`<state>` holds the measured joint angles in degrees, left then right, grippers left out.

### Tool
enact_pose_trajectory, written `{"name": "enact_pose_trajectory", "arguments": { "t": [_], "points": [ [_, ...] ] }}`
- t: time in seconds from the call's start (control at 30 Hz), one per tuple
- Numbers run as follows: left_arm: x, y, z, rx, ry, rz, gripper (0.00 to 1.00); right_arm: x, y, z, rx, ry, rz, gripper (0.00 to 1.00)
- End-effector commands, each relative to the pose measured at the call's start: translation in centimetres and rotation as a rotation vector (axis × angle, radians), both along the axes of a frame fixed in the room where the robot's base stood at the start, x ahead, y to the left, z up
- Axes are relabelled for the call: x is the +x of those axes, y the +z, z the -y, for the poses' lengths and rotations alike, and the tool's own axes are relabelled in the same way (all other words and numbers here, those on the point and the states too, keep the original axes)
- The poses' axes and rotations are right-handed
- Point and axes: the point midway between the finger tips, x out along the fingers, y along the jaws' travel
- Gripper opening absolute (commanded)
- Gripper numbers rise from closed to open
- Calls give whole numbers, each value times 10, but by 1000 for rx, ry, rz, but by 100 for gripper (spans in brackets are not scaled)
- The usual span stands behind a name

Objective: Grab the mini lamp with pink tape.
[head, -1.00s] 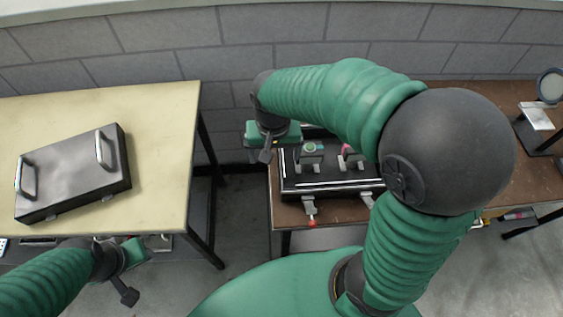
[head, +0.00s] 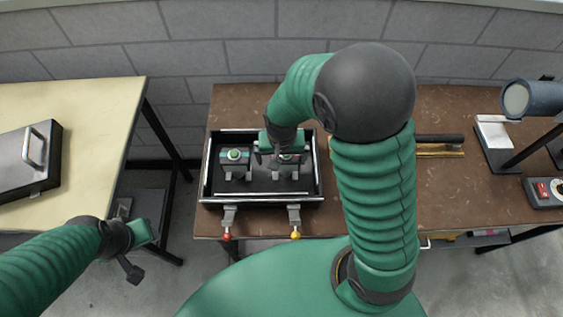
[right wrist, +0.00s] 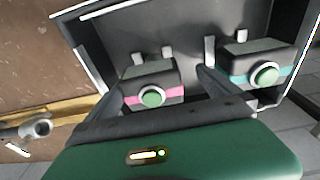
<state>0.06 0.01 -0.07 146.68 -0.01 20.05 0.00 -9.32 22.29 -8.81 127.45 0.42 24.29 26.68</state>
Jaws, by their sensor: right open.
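The mini lamp with pink tape (right wrist: 152,93) stands in an open black case; it has a grey body and a pale green round lens. In the head view it is mostly hidden behind my right gripper (head: 276,153). A similar lamp with teal tape (head: 235,156) stands to its left in the case; it also shows in the right wrist view (right wrist: 262,66). My right gripper is open over the case, close to the pink-taped lamp and not holding it. My left gripper (head: 136,262) hangs at lower left, away from the lamps; its jaws are unclear.
The black case (head: 205,178) sits at the left end of a brown table (head: 455,195). Lamp-like equipment (head: 530,98) stands at the right.

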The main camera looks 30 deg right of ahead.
Motion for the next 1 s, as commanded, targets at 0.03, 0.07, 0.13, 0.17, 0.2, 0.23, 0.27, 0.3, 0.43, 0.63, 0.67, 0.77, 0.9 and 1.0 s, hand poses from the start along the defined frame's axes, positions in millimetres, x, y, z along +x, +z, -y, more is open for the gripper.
{"name": "enact_pose_trajectory", "arguments": {
  "t": [0.03, 0.07, 0.13, 0.17, 0.2, 0.23, 0.27, 0.3, 0.43, 0.63, 0.67, 0.77, 0.9, 1.0],
  "points": [
    [0, -1, 0, 0, -1, 0, 39, -1, -12, 3, 3, -4, -4, 100],
    [0, -1, 1, 0, -1, 0, 39, -1, -18, 5, 4, -4, -6, 100],
    [0, -2, 1, -1, -2, 0, 39, 1, -31, 7, 5, -4, -5, 100],
    [0, -3, 1, -1, -2, 0, 39, 1, -35, 7, 6, -3, -4, 100],
    [0, -3, 1, -1, -2, 0, 39, 2, -39, 7, 4, -3, -3, 100],
    [0, -3, 1, 0, -3, 0, 39, 2, -41, 6, 4, -3, -3, 100],
    [0, -3, 1, 0, -3, 0, 39, 3, -42, 5, 3, -3, -2, 100],
    [0, -3, 1, 0, -3, 0, 39, 3, -42, 4, 1, -3, -1, 100],
    [0, -3, 1, -1, -2, 0, 39, 2, -41, 1, -2, -1, -1, 100],
    [0, -3, 1, 0, -2, 0, 39, 2, -41, 2, -1, -1, 0, 76],
    [0, -3, 1, 0, -1, 0, 39, 2, -41, 3, 1, -1, -1, 72],
    [0, -3, 1, 0, -1, 0, 39, 3, -41, 4, 2, -2, 0, 59],
    [0, -3, 1, -1, -2, 0, 39, 3, -41, 6, 3, -4, 0, 41],
    [0, -3, 1, -1, -2, 0, 39, 3, -41, 6, 1, -4, -2, 28]
  ]
}}
